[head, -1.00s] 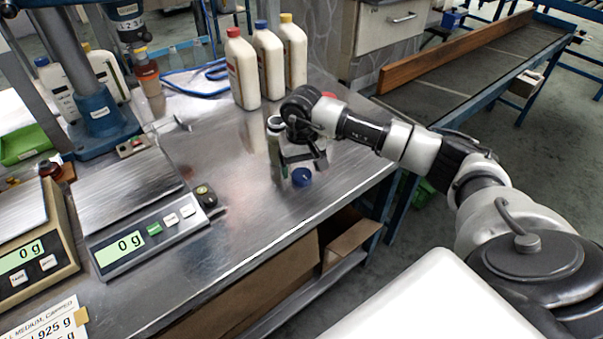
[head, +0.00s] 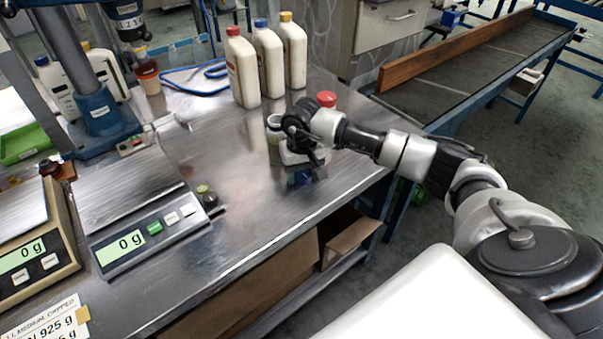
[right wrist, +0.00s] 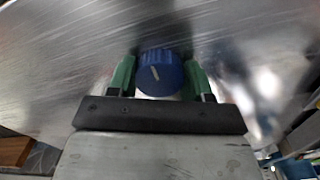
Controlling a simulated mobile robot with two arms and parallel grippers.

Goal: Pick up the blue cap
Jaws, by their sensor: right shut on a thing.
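The blue cap (right wrist: 160,73) sits between the green-padded fingers of my right gripper (right wrist: 160,80) in the right wrist view, and the gripper is shut on it. In the head view my right gripper (head: 300,172) is low at the table's right part, and the blue cap (head: 299,178) shows partly beneath it. The gripper hides part of the cap there. Whether the cap still touches the steel table (head: 235,215) cannot be told. My left gripper is not in view.
Three white bottles with red, blue (head: 269,60) and yellow caps stand behind the gripper. A red cap (head: 326,99) lies just beyond my right wrist. Two scales (head: 130,243) reading 0 g stand at the left. The table's front middle is clear.

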